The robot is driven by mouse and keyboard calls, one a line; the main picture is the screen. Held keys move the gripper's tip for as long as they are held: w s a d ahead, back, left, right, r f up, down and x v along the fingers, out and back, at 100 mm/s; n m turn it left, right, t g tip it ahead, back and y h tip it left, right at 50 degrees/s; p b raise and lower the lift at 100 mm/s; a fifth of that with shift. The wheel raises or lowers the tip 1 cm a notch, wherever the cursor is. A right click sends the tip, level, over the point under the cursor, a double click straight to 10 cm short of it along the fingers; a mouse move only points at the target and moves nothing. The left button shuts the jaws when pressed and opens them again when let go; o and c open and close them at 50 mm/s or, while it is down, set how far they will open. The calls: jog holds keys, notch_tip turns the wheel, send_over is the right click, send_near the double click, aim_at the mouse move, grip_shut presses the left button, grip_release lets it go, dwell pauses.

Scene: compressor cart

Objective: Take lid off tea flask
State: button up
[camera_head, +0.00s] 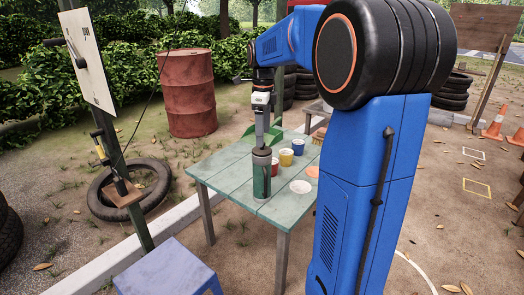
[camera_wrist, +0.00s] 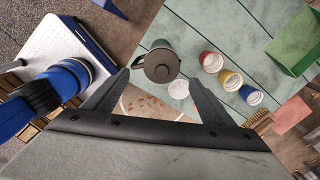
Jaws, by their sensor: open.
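The tea flask (camera_head: 261,184) stands upright near the front edge of the green plank table, with a green body and a dark lid. In the wrist view the round dark lid (camera_wrist: 161,66) with a small spout-like tab shows from above. My gripper (camera_head: 262,146) is directly over the flask, pointing down close to the lid. In the wrist view my gripper (camera_wrist: 160,80) is open, one finger to each side of the lid's near side. The fingers hold nothing, and I cannot tell whether they reach down to the lid's height.
On the table (camera_head: 222,177), a red cup (camera_head: 276,167), a yellow cup (camera_head: 286,158) and a blue cup (camera_head: 298,147) stand in a row beside the flask. A green box (camera_wrist: 297,48) lies farther off. The table's left part is clear.

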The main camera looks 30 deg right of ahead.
jog(key=shift+w+f, duration=0.15)
jog(key=shift+f, duration=1.1)
jog(key=shift+w+f, duration=0.1)
jog(key=shift+f, duration=1.15)
jog(key=c, duration=1.1)
